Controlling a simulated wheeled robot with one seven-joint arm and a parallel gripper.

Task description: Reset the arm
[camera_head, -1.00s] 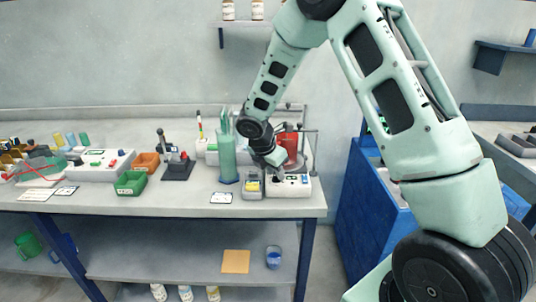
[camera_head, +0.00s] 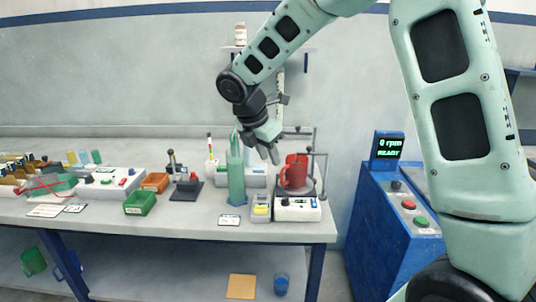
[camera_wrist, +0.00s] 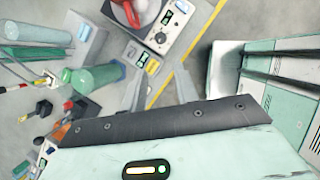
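My gripper (camera_head: 269,155) is raised above the workbench, just left of the red mug (camera_head: 294,172) and higher than it. It points down and slightly right. In the wrist view the two grey fingers of my gripper (camera_wrist: 160,88) stand apart with nothing between them. The mug stands on a round plate of a white device with a dial (camera_head: 298,209); the wrist view shows only part of the mug (camera_wrist: 133,12) at the top edge. The gripper is clear of the bench and touches nothing that I can see.
A green cylinder (camera_head: 236,180) stands left of the mug, close below the gripper. A stand with clamps rises by the mug. A green bin (camera_head: 140,203) and an orange bin (camera_head: 155,182) sit further left. A blue cabinet (camera_head: 395,235) reading "0 rpm READY" stands right.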

